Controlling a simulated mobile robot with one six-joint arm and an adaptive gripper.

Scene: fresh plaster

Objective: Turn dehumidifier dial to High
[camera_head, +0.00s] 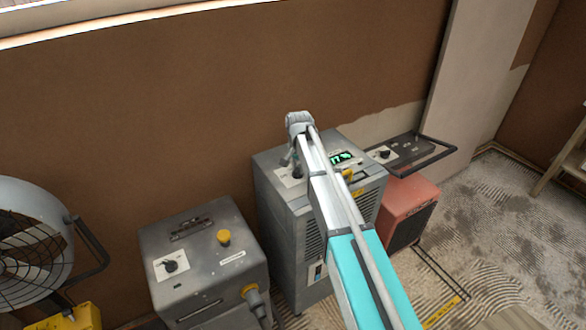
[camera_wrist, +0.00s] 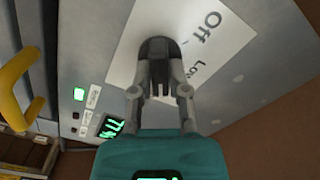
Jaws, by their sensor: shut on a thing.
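The grey dehumidifier (camera_head: 268,176) stands against the brown wall in the middle of the head view, with a lit green display (camera_head: 342,158) on its top. In the wrist view its dial (camera_wrist: 157,47) is a dark knob on a white label plate (camera_wrist: 215,38). "Off" and part of "Low" can be read; the rest of the plate, High included, is hidden or out of frame. My gripper (camera_wrist: 159,88) is shut on the dial from above. In the head view my gripper (camera_head: 293,158) is over the dehumidifier's top, partly hidden by my arm. The dial's exact setting cannot be told.
A grey box unit (camera_head: 205,262) with a black knob and yellow button stands left of the dehumidifier. A fan (camera_head: 35,240) is at the far left. Ridged floor lies open further right.

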